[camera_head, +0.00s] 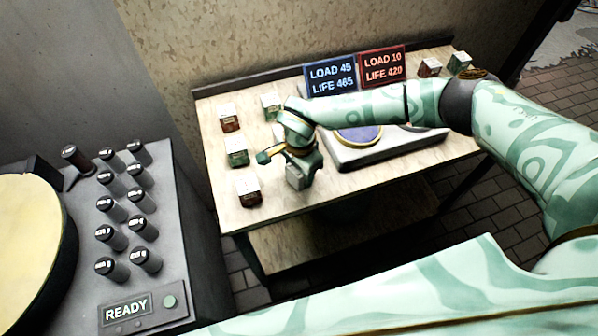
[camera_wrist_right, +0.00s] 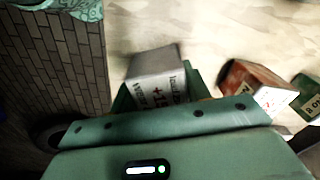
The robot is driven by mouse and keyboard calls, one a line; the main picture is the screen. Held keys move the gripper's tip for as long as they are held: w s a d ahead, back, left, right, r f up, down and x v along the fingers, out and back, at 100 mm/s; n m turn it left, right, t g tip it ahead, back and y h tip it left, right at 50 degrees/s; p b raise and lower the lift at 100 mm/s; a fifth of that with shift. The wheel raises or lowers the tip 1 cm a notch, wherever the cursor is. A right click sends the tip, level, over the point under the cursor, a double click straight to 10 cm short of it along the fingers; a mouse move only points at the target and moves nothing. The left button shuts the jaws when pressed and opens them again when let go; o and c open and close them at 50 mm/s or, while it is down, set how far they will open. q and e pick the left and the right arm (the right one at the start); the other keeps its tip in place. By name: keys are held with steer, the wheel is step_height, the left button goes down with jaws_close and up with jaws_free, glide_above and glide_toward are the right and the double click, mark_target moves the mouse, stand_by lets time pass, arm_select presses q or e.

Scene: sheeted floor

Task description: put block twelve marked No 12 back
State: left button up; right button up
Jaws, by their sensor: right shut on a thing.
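My right gripper (camera_head: 298,172) is over the left front part of the table. In the right wrist view it is shut on a grey block (camera_wrist_right: 156,66) with a white label face. The printing on that face is blurred; a "+1" can be made out, but I cannot read a full No 12. My left gripper is not in view.
Red-brown blocks (camera_head: 248,190) and green blocks (camera_head: 237,152) stand at the table's left, two more at the back right. A console (camera_head: 165,230) with several dark cylinders stands left.

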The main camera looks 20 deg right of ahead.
steer(key=shift+f, duration=0.25)
steer(key=shift+f, duration=0.15)
steer(key=o, duration=1.3)
step_height(320, 180, up, 12)
steer(key=shift+r+p, duration=0.15)
steer(key=shift+p, duration=0.85)
steer(key=shift+a, duration=0.1)
